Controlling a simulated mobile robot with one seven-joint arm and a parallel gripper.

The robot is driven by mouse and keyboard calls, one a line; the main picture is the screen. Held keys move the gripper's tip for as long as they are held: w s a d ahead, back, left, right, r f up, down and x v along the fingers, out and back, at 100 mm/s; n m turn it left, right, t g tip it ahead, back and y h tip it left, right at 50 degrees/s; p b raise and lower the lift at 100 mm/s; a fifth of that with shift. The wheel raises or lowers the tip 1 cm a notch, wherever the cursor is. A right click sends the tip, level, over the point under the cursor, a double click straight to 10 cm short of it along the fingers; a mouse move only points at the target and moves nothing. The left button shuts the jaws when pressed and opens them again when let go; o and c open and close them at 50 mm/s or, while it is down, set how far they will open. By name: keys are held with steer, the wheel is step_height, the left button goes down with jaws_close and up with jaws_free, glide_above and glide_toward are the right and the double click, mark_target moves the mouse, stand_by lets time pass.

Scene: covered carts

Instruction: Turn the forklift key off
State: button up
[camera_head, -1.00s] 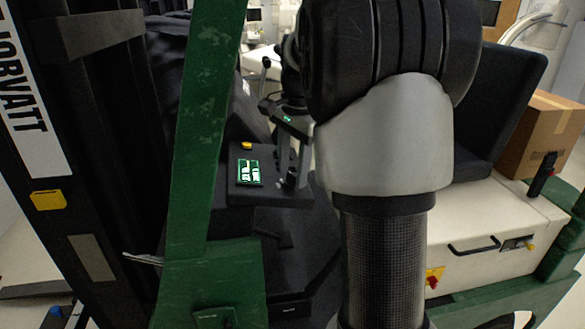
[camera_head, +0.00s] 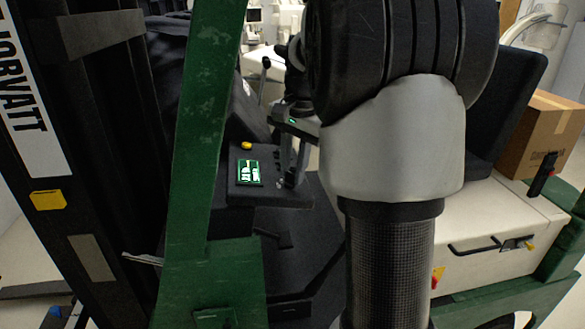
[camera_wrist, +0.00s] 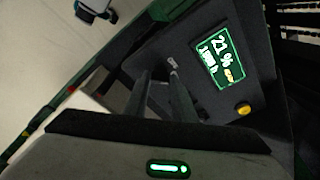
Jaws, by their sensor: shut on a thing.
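The forklift's black dashboard (camera_head: 270,195) has a lit green-and-white display (camera_head: 249,172), with a yellow button (camera_head: 246,145) behind it. My gripper (camera_head: 289,181) reaches down to the right part of this dashboard. In the wrist view its two dark fingers (camera_wrist: 159,73) point at the panel beside the display (camera_wrist: 220,62). A small pale key (camera_wrist: 173,63) shows at the fingertips, and my gripper is shut on it. The key is too small and partly covered, so its turn angle cannot be told. The display reads about 21 %.
A green frame post (camera_head: 197,150) stands left of the dashboard, with the dark mast (camera_head: 95,160) beyond. The black seat (camera_head: 508,105), white-topped body (camera_head: 495,205) and a cardboard box (camera_head: 545,140) are on the right.

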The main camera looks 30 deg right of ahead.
steer(key=n, duration=0.4)
steer(key=shift+s+t+y, duration=0.1)
steer(key=shift+t+y, duration=0.2)
steer(key=n+b, duration=0.1)
steer(key=n, duration=0.3)
steer(key=shift+d+n+y, duration=0.1)
steer(key=shift+n+y, duration=0.2)
steer(key=shift+n, duration=0.3)
steer(key=o, duration=1.1)
steer(key=shift+c, duration=0.2)
steer(key=p+v, duration=0.2)
steer(key=v, duration=1.5)
steer(key=shift+s, duration=0.3)
steer(key=shift+d+r, duration=0.1)
steer(key=shift+d, duration=0.05)
